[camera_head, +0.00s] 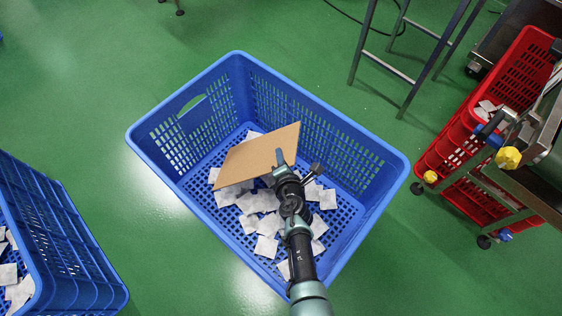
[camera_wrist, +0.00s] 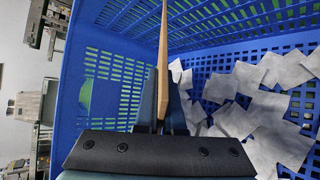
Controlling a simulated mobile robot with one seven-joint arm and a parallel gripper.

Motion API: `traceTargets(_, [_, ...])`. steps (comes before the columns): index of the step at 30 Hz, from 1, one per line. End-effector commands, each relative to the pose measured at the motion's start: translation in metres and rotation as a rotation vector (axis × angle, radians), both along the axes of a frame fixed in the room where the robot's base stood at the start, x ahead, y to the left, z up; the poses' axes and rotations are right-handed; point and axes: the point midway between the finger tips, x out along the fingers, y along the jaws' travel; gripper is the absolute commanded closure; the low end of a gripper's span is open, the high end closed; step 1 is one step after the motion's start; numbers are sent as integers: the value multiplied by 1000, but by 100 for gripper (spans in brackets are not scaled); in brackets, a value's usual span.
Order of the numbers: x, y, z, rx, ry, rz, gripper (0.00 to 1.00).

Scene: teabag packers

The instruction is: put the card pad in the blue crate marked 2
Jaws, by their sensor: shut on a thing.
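The card pad (camera_head: 257,156) is a flat brown board. My gripper (camera_head: 281,160) is shut on its edge and holds it tilted over the blue crate (camera_head: 372,150) in the middle of the head view. In the wrist view the pad shows edge-on as a thin tan strip (camera_wrist: 163,65) between the dark fingers of my gripper (camera_wrist: 161,105). The wrist view also shows the crate's slotted blue wall (camera_wrist: 110,75). The pad appears within the crate's opening; whether it touches the teabags below I cannot tell. No number mark is visible on the crate.
White teabags (camera_head: 268,224) lie scattered on the crate's floor. Another blue crate (camera_head: 62,240) with teabags stands at the lower left. A red crate (camera_head: 447,150) and a metal machine frame (camera_head: 500,190) stand at the right. A metal stand (camera_head: 404,75) is behind. Green floor is clear between them.

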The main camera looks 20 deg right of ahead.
Motion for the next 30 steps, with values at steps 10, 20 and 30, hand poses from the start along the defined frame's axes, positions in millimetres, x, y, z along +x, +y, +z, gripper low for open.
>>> traceTargets(10, [0, 0, -21, 0, -1, -1, 100])
traceTargets(20, [0, -1, -55, -1, -1, 0, 100])
traceTargets(30, [0, 0, -56, 0, -1, -1, 100])
